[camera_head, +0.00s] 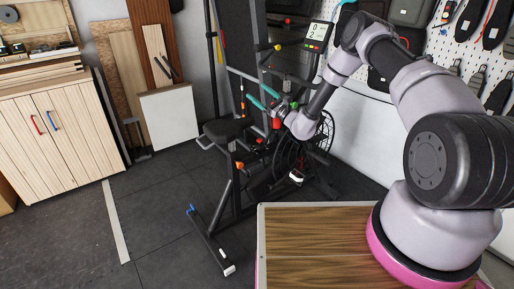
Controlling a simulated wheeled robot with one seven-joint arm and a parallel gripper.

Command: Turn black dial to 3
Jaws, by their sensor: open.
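An exercise bike (234,190) with a black frame stands on the floor beyond the bench. It has a small display (317,36) at the top and teal grips (255,101). My arm reaches from the lower right up and over to the bike's middle. My gripper (283,108) is at the arm's far end, among the teal grips and the bike's frame. It is small here and is open. I cannot make out the black dial or its numbers. I cannot tell whether my gripper touches any part of the bike.
A wooden workbench top (318,240) lies in front, under my arm's base. A wooden cabinet (50,135) stands at the left, with boards leaning beside it. A pegboard with tools (470,45) is at the back right. The dark floor (160,225) left of the bike is clear.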

